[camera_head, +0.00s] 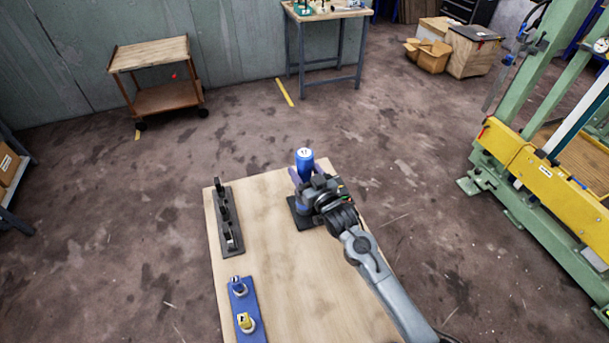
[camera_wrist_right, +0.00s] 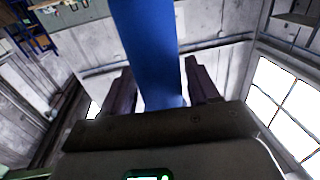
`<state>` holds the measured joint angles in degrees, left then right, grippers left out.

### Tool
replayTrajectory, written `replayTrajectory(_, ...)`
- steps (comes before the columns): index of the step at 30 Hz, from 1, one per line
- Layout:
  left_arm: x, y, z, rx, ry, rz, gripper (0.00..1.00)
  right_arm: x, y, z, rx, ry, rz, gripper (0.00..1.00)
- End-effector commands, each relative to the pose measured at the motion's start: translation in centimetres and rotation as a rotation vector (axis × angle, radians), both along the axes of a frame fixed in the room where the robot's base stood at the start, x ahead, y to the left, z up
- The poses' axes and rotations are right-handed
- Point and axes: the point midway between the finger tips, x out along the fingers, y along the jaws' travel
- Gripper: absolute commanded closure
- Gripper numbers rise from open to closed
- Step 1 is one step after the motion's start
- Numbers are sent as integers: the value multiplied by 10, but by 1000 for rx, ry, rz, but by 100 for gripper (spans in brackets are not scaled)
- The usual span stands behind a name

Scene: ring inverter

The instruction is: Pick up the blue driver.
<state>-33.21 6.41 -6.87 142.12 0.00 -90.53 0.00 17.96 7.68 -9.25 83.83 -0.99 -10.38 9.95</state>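The blue driver (camera_head: 305,161) stands upright at the far end of the wooden table, above a dark square base (camera_head: 297,217). My right gripper (camera_head: 308,174) is at the driver, with one finger on each side of it. In the right wrist view the blue driver (camera_wrist_right: 152,50) rises between the two dark fingers of the gripper (camera_wrist_right: 161,88). The fingers are spread, with a narrow gap visible on the right side; contact on the left side is hard to tell. The driver's lower part is hidden by my gripper. My left gripper is not in view.
A black rack (camera_head: 228,222) stands on the table's left side. The table (camera_head: 285,290) is clear in the middle. A green and yellow machine (camera_head: 540,170) stands on the floor at right.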

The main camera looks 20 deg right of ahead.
Motion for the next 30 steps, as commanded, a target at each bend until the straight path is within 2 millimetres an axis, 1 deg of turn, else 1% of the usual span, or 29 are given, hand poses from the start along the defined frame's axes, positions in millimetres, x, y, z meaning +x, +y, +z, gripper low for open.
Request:
replayTrajectory(1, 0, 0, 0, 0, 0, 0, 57, 0, 0, 0, 0, 0, 0, 49)
replayTrajectory(2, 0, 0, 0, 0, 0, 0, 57, 0, 0, 0, 0, 0, 0, 53)
replayTrajectory(9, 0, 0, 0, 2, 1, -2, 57, 0, 0, 0, 0, 1, 0, 90)
replayTrajectory(10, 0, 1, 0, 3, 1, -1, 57, 0, 0, 4, 1, -7, 0, 91)
replayTrajectory(17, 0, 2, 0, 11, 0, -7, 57, 0, 0, 4, 1, -6, 0, 91)
replayTrajectory(22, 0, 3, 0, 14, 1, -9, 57, 0, 0, 8, 1, -7, 0, 91)
replayTrajectory(26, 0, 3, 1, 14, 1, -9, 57, 1, 0, 17, 1, -9, 0, 91)
replayTrajectory(30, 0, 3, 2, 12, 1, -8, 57, 0, 0, 33, 0, -10, 0, 91)
